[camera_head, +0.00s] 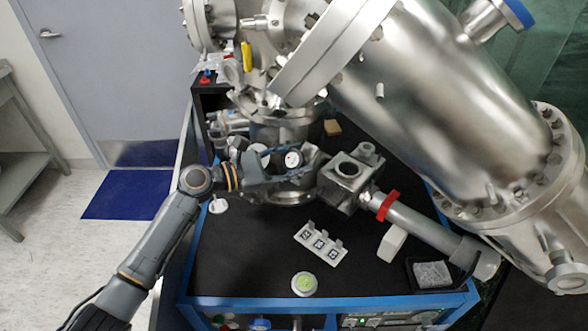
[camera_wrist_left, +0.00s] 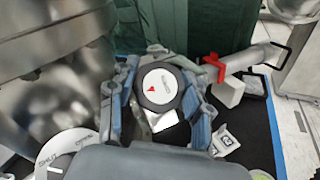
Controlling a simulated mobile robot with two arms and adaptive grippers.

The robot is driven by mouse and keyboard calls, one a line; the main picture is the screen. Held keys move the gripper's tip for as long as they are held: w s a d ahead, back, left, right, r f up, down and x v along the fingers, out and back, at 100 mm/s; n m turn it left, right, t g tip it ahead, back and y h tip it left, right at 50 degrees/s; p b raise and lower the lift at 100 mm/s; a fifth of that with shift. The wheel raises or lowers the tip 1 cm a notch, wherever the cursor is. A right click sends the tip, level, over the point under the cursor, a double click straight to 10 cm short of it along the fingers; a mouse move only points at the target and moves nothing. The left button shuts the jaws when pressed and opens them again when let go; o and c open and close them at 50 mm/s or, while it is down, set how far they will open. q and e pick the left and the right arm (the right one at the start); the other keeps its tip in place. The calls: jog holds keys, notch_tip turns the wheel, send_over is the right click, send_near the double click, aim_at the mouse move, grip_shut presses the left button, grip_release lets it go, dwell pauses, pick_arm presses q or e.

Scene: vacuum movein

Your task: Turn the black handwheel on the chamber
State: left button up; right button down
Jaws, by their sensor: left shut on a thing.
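The black handwheel (camera_head: 293,159) has a white round face and sits among the metal fittings under the chamber (camera_head: 440,95). In the left wrist view the handwheel (camera_wrist_left: 160,86) faces the camera, with a red arrow on its white face pointing to the left. My left gripper (camera_head: 285,168) reaches in from the left and is shut on the handwheel. In the left wrist view its two fingers (camera_wrist_left: 164,82) stand on either side of the black rim. My right gripper is not in view.
A metal block (camera_head: 340,195) and a pipe with a red band (camera_head: 391,205) lie just right of the handwheel. A white marked plate (camera_head: 320,244), a green-topped round item (camera_head: 304,283) and a tray (camera_head: 430,274) are on the black tabletop. The tabletop's front left is clear.

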pick_arm(q)
jog(key=shift+f+m+g+b, duration=0.1)
jog(key=shift+m+g+b, duration=0.45)
jog(key=shift+m+g, duration=0.5)
jog(key=m+g, duration=0.2)
jog(key=m, duration=0.1)
jog(key=shift+m+b, duration=0.25)
jog(key=shift+b, duration=0.15)
jog(key=m+g+y, duration=0.1)
jog(key=m+g, duration=0.1)
jog(key=shift+m, duration=0.3)
jog(key=shift+s+m+g+y, duration=0.1)
jog(key=shift+m+g+y, duration=0.65)
jog(key=shift+m, duration=0.45)
jog(key=o, duration=1.2)
jog(key=shift+c, duration=0.2)
